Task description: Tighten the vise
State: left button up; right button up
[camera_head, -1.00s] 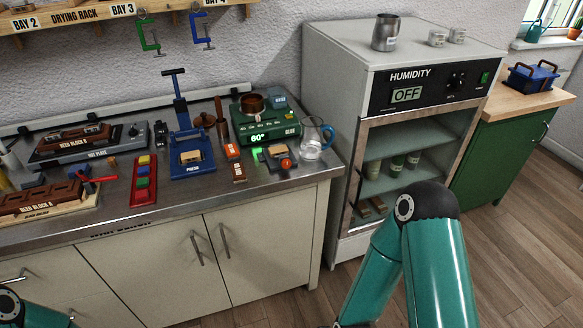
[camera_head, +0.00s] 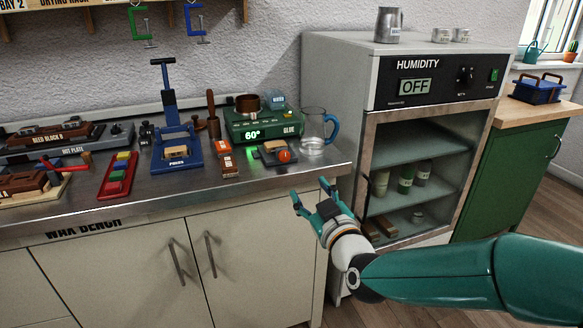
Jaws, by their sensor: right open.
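A small dark fixture with an orange round knob (camera_head: 284,155) and a wooden block (camera_head: 272,146) sits near the front right of the bench top. It looks like the vise, but no label on it can be read. A green light glows just left of it. My right gripper (camera_head: 311,193) is open and empty, in front of the bench's front edge and below the fixture, apart from it. Its fingers point up toward the bench. My left gripper is out of view.
A glass jug (camera_head: 313,133) stands right beside the fixture, with a green glue heater (camera_head: 258,125) behind it. An orange-and-brown box (camera_head: 226,158) and a blue press (camera_head: 176,148) stand to the left. The humidity cabinet (camera_head: 368,130) rises right of the bench.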

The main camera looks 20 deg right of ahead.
aim_at(286, 157)
jog(key=w, duration=0.5)
jog(key=w+p, duration=0.1)
jog(key=w, duration=1)
jog(key=shift+a+f, duration=0.15)
jog(key=shift+a, duration=0.15)
grip_shut()
jog(key=shift+d, duration=0.15)
